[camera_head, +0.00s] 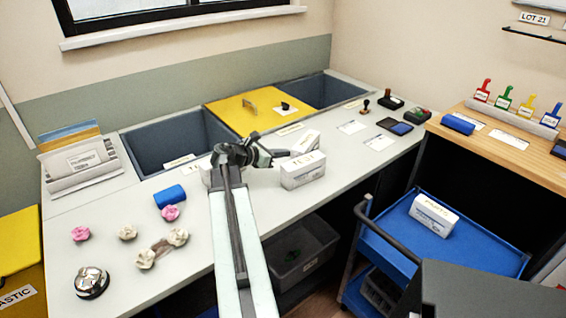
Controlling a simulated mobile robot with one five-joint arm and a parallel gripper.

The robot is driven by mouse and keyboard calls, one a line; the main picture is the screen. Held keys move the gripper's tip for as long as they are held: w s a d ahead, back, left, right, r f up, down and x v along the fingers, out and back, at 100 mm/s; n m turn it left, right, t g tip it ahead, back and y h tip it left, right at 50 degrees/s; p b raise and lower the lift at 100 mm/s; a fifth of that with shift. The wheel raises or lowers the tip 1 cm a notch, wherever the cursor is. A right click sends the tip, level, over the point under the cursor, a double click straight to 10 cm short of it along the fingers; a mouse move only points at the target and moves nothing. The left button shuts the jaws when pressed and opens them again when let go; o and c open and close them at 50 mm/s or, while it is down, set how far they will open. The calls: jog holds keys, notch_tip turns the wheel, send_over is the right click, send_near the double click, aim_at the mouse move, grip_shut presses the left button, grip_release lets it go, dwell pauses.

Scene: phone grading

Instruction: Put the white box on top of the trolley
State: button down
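A white box (303,173) with a printed label stands on the pale counter, right of my gripper. A second white piece (306,143) shows just behind it; I cannot tell if it is an open lid or a separate item. Another white labelled box (433,216) sits on the top shelf of the blue trolley (478,254) at the right. My gripper (277,156) is over the counter, close to the left rear of the counter box. Its fingers are small and dark, and whether they touch the box or are open is unclear.
Two sunken grey bins flank a yellow lid (258,108) at the back. Flowers, a blue block (169,196) and a bell (91,282) lie at the counter's left. The trolley's dark handle (389,233) stands along its left side. Bare shelf surrounds the trolley's box.

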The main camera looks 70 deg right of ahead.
jog(key=c, duration=1)
grip_release()
jog(key=shift+o, duration=0.2)
